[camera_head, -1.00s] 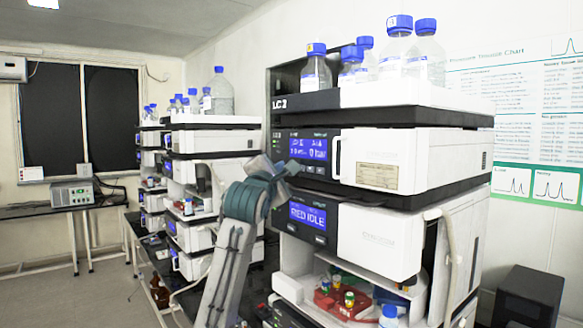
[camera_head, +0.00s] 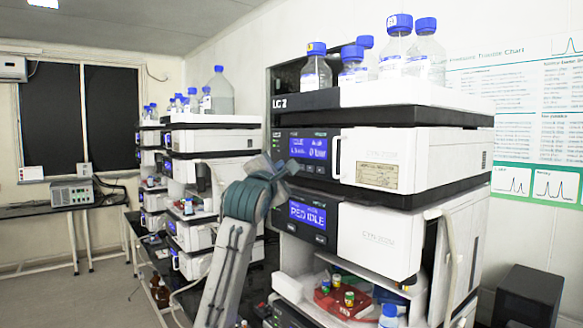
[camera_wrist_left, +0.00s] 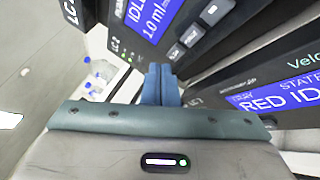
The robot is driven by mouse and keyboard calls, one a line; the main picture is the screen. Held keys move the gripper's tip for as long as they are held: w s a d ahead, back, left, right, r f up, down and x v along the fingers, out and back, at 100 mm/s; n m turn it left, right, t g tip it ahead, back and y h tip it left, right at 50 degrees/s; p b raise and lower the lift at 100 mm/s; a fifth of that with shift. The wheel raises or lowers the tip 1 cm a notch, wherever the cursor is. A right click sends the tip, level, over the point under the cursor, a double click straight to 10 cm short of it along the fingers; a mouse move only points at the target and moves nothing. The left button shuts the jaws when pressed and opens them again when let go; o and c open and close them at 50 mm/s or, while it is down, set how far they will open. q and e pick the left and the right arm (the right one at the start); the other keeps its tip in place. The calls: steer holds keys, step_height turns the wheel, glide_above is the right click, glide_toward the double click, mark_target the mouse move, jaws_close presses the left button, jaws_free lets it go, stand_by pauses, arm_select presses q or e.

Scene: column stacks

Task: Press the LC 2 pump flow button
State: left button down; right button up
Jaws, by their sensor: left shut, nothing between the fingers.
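The LC 2 stack carries its label (camera_head: 280,103) at the upper left of its front. Its pump module (camera_head: 380,160) has a blue display (camera_head: 308,148) with small buttons below it. In the left wrist view the display (camera_wrist_left: 150,14) reads IDLE and 1.0 ml, beside grey buttons (camera_wrist_left: 192,36). My left gripper (camera_head: 287,166) is shut and empty, at the left edge of the pump front. In the left wrist view its fingertips (camera_wrist_left: 160,68) lie just beside the nearest button (camera_wrist_left: 177,52); I cannot tell whether they touch. My right gripper is out of view.
Below the pump, another module's display (camera_head: 308,214) reads RED IDLE. Blue-capped bottles (camera_head: 397,48) stand on the stack's top tray. A similar stack (camera_head: 210,145) stands behind to the left. A black box (camera_head: 530,297) is at the lower right.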

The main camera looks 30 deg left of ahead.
arm_select(q)
steer(key=shift+w, duration=0.15)
stand_by(0.7)
steer(key=shift+w+d, duration=0.2)
steer(key=shift+w, duration=0.1)
steer(key=shift+w+d, duration=0.1)
steer(key=shift+w, duration=0.25)
stand_by(0.7)
steer(key=shift+s, duration=0.1)
steer(key=shift+s+a+b, duration=0.3)
steer(key=shift+s+b, duration=0.2)
steer(key=shift+s, duration=0.2)
